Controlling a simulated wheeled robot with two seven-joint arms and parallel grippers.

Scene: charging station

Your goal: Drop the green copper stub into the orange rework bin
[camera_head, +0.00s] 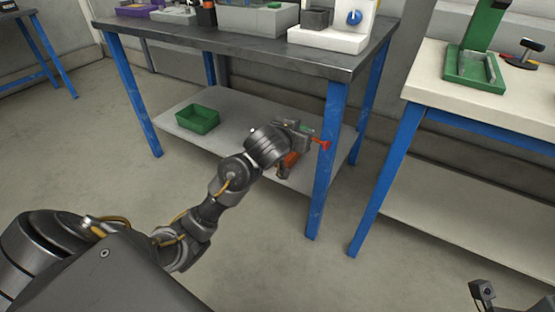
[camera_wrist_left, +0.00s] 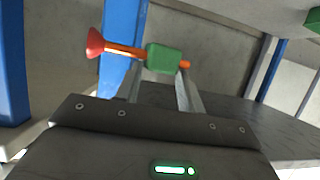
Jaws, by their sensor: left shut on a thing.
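The copper stub (camera_wrist_left: 164,58) has a green block around a copper rod with a red flared end. My left gripper (camera_head: 303,132) is shut on its green block, which sits between the fingers in the left wrist view. In the head view the red flared end points right, in front of the table's blue front leg. An orange object (camera_head: 288,162), apparently the orange rework bin, is on the lower shelf. It is mostly hidden behind my left wrist, and the stub shows above and right of it. Part of my right gripper (camera_head: 484,292) appears at the bottom right corner, cut off.
The lower shelf (camera_head: 240,150) also holds a green bin (camera_head: 198,118) at left. The blue table leg (camera_head: 328,165) stands close to the stub. The tabletop (camera_head: 230,40) above carries several items. A second bench (camera_head: 430,95) with a green stand (camera_head: 485,50) is at right.

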